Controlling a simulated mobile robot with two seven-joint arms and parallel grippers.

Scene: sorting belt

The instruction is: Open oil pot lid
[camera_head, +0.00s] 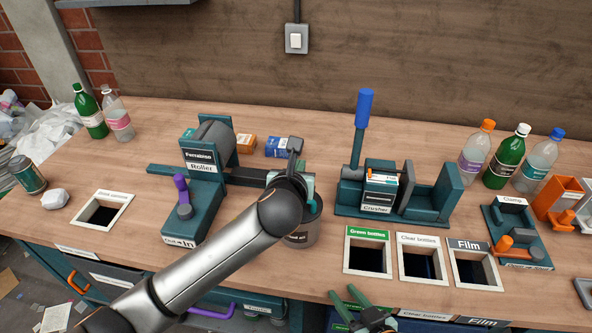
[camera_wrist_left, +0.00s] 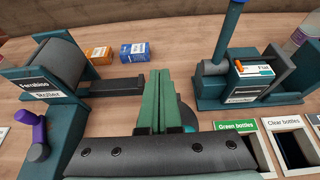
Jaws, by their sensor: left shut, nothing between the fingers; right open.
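The oil pot (camera_head: 302,232) is a grey cylinder with a dark label, standing on the bench right of the roller. My left arm covers much of its top and left side in the head view. In the left wrist view my left gripper (camera_wrist_left: 165,74) has its green fingers together with nothing between them. A small rounded teal part (camera_wrist_left: 187,113) shows just right of the fingers; I cannot tell whether it is the lid or whether the fingers touch it. My right gripper (camera_head: 344,292) is open and empty at the bench's front edge.
The roller (camera_head: 205,170) stands left of the pot and the crusher (camera_head: 378,198) right of it. Orange (camera_head: 246,143) and blue (camera_head: 279,147) boxes lie behind. Labelled bin openings, including green bottles (camera_head: 367,234), line the front. Several bottles stand at the back right.

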